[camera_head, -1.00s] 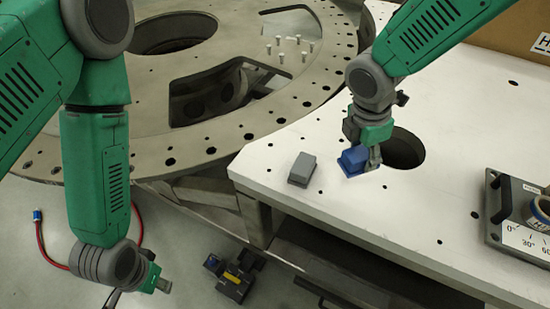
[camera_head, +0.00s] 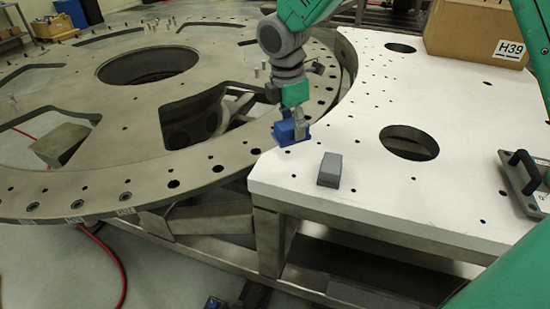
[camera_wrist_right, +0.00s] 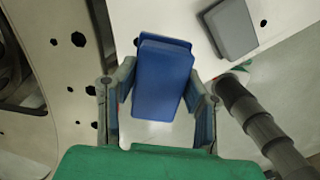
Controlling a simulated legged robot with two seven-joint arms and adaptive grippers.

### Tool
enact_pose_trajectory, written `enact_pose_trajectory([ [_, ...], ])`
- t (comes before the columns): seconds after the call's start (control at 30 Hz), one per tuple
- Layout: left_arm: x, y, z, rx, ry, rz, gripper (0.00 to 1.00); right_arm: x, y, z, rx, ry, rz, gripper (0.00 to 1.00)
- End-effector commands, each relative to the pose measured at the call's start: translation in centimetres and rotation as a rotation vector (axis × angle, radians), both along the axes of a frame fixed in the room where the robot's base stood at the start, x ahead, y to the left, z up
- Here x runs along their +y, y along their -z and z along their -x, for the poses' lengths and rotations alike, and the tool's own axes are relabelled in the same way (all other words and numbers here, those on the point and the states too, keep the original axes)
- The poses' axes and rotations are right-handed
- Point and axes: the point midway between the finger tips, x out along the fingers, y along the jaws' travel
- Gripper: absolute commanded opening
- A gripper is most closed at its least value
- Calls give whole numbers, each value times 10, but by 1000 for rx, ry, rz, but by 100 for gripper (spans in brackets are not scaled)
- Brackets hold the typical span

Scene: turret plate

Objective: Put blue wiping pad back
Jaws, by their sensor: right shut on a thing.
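The blue wiping pad (camera_head: 286,132) is held in my right gripper (camera_head: 299,128) at the left edge of the white table, beside the round turret plate. In the right wrist view the pad (camera_wrist_right: 161,80) sits between the two fingers (camera_wrist_right: 160,112), which close on its sides. I cannot tell whether its underside touches the table. A grey block (camera_head: 330,170) lies on the white table just right of and nearer than the pad. It also shows in the wrist view (camera_wrist_right: 231,28), apart from the pad. My left gripper is out of view.
The white table (camera_head: 380,195) has a large round hole (camera_head: 409,142) and small holes. The metal turret plate (camera_head: 100,175) with cutouts lies to the left. A cardboard box (camera_head: 475,30) stands at the back right, and a handled fixture (camera_head: 527,178) at the right edge.

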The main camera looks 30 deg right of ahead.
Motion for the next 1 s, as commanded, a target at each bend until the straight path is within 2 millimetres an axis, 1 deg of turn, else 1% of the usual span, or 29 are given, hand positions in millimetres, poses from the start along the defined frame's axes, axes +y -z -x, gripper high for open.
enact_pose_trajectory([
  [0.03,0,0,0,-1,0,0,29,2,10,0,3,-3,4,11],
  [0.1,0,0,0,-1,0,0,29,2,21,0,2,-3,4,11],
  [0.37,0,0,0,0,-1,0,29,2,43,1,1,-3,4,11],
  [0.53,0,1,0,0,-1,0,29,2,68,0,1,-4,3,11],
  [0.6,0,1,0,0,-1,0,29,2,71,0,-1,-4,3,11],
  [0.87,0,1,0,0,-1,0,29,2,71,0,-2,-3,3,11],
  [0.9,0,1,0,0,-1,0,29,2,72,0,-2,-3,3,45],
  [0.93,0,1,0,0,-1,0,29,2,72,0,-2,-3,3,55],
  [0.97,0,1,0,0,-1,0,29,2,72,0,-2,-3,3,59],
  [1.0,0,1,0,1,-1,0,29,2,72,0,-1,-3,3,59],
])
